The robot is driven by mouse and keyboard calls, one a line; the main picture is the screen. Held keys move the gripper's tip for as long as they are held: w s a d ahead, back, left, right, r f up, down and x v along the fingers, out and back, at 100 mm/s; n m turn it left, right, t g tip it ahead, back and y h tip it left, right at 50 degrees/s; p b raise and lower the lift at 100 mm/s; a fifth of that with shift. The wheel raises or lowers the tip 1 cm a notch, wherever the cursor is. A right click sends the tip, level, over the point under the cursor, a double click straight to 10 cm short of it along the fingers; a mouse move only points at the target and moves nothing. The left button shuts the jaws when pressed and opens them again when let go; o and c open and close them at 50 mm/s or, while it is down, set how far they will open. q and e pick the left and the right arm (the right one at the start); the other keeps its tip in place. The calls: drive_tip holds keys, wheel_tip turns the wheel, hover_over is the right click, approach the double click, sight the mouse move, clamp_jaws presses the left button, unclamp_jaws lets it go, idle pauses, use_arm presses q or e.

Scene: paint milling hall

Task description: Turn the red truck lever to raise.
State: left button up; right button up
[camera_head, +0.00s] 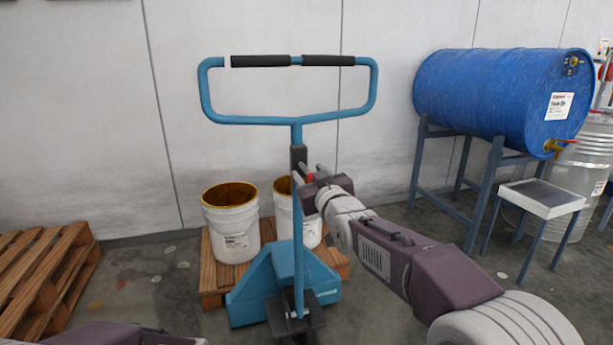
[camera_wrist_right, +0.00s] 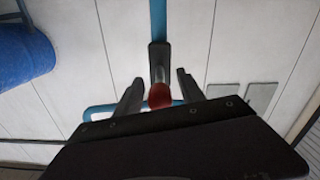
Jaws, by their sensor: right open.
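The blue pallet truck (camera_head: 297,215) stands upright with its loop handle (camera_head: 290,120) and black grips at the top. Its red lever (camera_head: 309,177) sits by the black block on the shaft, mostly covered by my right gripper in the head view. In the right wrist view the red lever knob (camera_wrist_right: 159,95) shows clearly. My right gripper (camera_head: 308,172) is open, with one finger on each side of the knob in the wrist view (camera_wrist_right: 159,88). Gaps show between the fingers and the knob. My left gripper is not in view.
Two white buckets (camera_head: 231,230) stand on a wooden pallet (camera_head: 212,285) behind the truck. Another pallet (camera_head: 45,270) lies at the left. A blue drum (camera_head: 495,95) on a stand (camera_head: 415,165) and a small table (camera_head: 542,198) are at the right. The wall is close behind.

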drive_tip(key=shift+x, duration=1.25)
clamp_jaws()
idle(0.4)
drive_tip(key=t+b, duration=0.1)
drive_tip(key=b, duration=0.3)
drive_tip(key=f+t+y+b, duration=0.1)
drive_tip(key=t+b, duration=0.1)
drive_tip(key=b, duration=0.3)
drive_tip(key=f+t+b, duration=0.1)
drive_tip(key=t+b, duration=0.1)
drive_tip(key=b, duration=0.2)
drive_tip(key=shift+w+f+y, duration=0.25)
drive_tip(key=shift+y, duration=0.15)
